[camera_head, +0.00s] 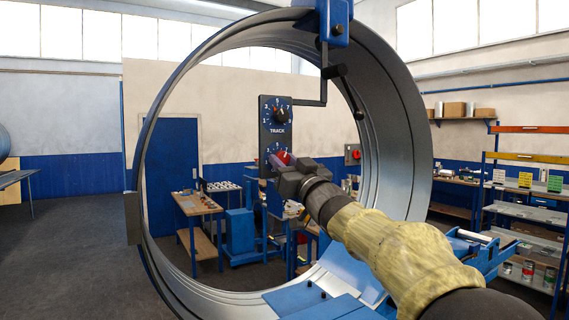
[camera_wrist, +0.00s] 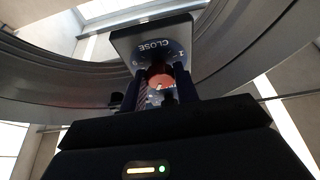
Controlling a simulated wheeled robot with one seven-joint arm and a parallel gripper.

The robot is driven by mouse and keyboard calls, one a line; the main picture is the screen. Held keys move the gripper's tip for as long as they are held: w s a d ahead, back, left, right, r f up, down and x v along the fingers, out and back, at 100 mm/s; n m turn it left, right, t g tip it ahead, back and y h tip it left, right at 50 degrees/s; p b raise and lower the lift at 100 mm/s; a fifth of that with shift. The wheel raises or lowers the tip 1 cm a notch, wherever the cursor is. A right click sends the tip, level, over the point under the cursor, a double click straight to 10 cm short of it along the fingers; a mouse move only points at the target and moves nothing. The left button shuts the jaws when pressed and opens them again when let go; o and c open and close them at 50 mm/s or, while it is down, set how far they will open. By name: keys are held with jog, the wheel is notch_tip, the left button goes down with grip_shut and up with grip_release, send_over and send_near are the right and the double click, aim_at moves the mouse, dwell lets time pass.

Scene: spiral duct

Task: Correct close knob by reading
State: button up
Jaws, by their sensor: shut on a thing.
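A dark control panel (camera_head: 275,138) hangs inside the big metal ring. Its upper dial is a black knob (camera_head: 282,115) with the word TRACK below it. Its lower dial is partly covered by my gripper (camera_head: 284,162). In the wrist view the panel (camera_wrist: 125,42) shows upside down with the word CLOSE and a 1 beside it. The reddish close knob (camera_wrist: 160,77) sits between the two dark fingers of my gripper (camera_wrist: 160,90), which are shut on it. It also shows red in the head view (camera_head: 285,157). The knob's exact reading is hidden or too small to tell.
The large metal ring (camera_head: 408,130) surrounds the panel, and my arm reaches in through it. A dark bracket (camera_head: 324,85) hangs from the ring's blue top clamp (camera_head: 335,20). Behind stand a wooden workbench (camera_head: 198,205) and, at right, shelving (camera_head: 520,210).

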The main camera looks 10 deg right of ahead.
jog(key=n+g+y, duration=0.1)
jog(key=n, duration=0.2)
jog(key=n+g+y+p, duration=0.1)
jog(key=n+y, duration=0.1)
jog(key=n, duration=0.2)
jog(key=shift+d+n+y, duration=0.15)
jog(key=shift+n+y, duration=0.15)
jog(key=o, duration=1)
jog(key=shift+c, duration=0.2)
jog(key=shift+s+d+f+b, duration=0.3)
jog(key=shift+s+b, duration=0.1)
jog(key=b+v, duration=0.7)
jog(key=v, duration=0.9)
jog(key=shift+s+d+r, duration=0.15)
jog(key=shift+s, duration=0.05)
